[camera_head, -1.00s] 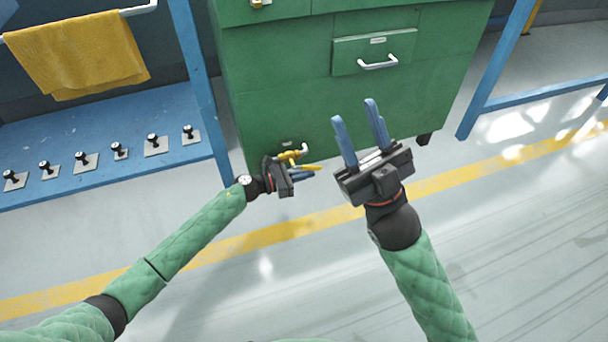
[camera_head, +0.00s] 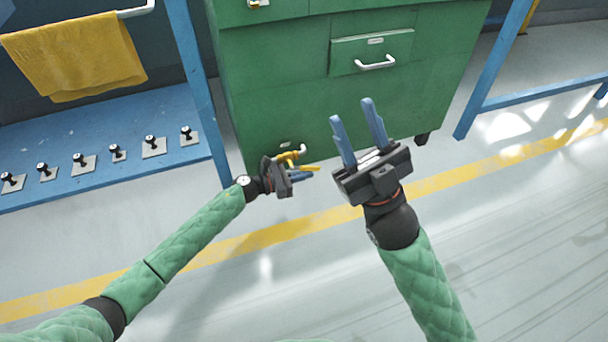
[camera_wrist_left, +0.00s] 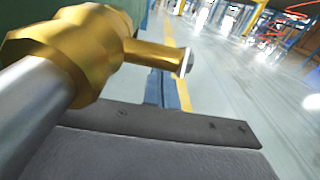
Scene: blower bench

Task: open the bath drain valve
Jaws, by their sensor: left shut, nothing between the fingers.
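The drain valve (camera_head: 289,155) is a small brass fitting low on the front of the green cabinet (camera_head: 290,100), with a white-tipped outlet. A yellow lever (camera_head: 311,168) points right from it. My left gripper (camera_head: 306,176) is shut and empty, just below and beside the lever; I cannot tell whether it touches. In the left wrist view the brass valve body (camera_wrist_left: 95,45) is large at upper left on a grey pipe (camera_wrist_left: 35,105). A brass stub sticks out right, above my blue fingers (camera_wrist_left: 165,92). My right gripper (camera_head: 352,108) is open and empty, in front of the cabinet.
A blue rack (camera_head: 60,130) with several black-knobbed plates stands on the left, a yellow towel (camera_head: 75,55) hanging above. A drawer handle (camera_head: 376,63) juts from the cabinet. Another blue frame (camera_head: 490,75) stands right. The floor in front, with a yellow line, is clear.

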